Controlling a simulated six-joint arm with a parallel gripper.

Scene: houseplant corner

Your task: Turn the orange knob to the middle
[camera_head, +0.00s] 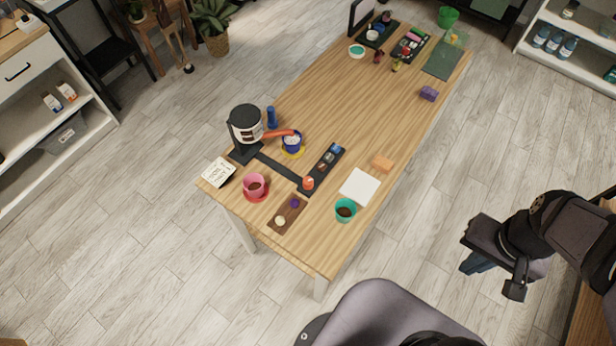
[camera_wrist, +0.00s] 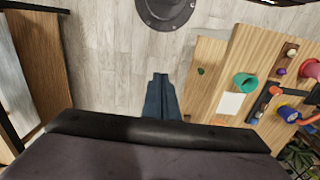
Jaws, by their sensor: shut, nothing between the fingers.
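The orange knob (camera_head: 308,183) sits at the near end of a narrow black panel (camera_head: 323,167) on the wooden table (camera_head: 375,115). The panel carries small blue and other parts; the knob's exact pointing direction is too small to tell. In the wrist view the knob (camera_wrist: 274,90) shows small at the right, on the black panel (camera_wrist: 261,106). My gripper (camera_head: 476,264), with blue fingers, is off the table to the right, far from the knob. In the wrist view its fingertips (camera_wrist: 160,75) are together and empty over the floor.
The middle of the table is clear.

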